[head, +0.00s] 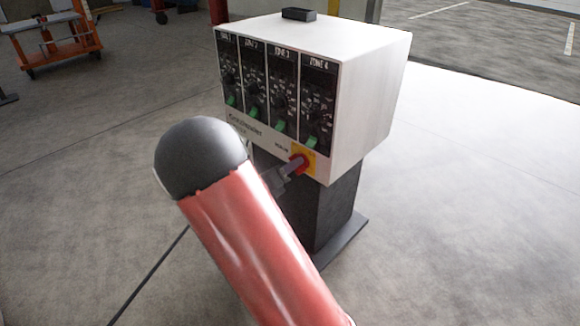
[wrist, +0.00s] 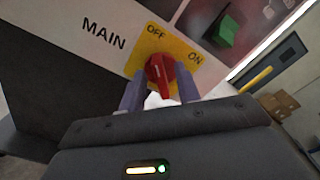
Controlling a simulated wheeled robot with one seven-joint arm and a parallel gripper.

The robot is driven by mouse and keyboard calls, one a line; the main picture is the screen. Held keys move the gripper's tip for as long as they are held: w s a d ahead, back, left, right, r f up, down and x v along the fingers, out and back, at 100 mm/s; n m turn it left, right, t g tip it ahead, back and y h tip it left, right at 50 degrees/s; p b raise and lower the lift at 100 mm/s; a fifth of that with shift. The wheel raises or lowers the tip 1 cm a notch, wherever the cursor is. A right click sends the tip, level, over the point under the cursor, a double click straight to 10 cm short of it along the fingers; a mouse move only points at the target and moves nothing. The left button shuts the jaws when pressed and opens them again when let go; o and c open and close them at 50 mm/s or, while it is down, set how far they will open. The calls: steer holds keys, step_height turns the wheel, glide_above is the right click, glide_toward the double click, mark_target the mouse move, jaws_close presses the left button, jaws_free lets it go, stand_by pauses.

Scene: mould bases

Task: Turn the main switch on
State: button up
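The main switch is a red knob (wrist: 160,72) on a yellow plate (wrist: 190,57) marked OFF and ON, with MAIN printed beside it. In the wrist view its grip stands nearly upright, its upper end towards OFF. The knob also shows in the head view (head: 302,162), low on the front of the white control box (head: 365,85). My gripper (wrist: 160,88) is at the switch, one finger on each side of the knob. The fingers stand apart, and I see no clear grip on it. In the head view my gripper (head: 289,172) is partly hidden behind my red arm.
Zone panels with green switches (head: 310,142) sit above the main switch. The box stands on a dark pedestal (head: 340,205) with a flat foot. An orange cart (head: 55,45) is far off at the upper left. The floor around is mostly clear.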

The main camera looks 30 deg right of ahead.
jaws_close()
steer(key=shift+m, duration=0.4)
steer(key=m+b, duration=0.4)
steer(key=m, duration=0.1)
steer(key=m+b, duration=0.4)
steer(key=m, duration=0.2)
steer(key=m+b, duration=0.5)
steer(key=shift+s+d+f+m, duration=0.15)
steer(key=shift+s+m, duration=0.25)
stand_by(0.5)
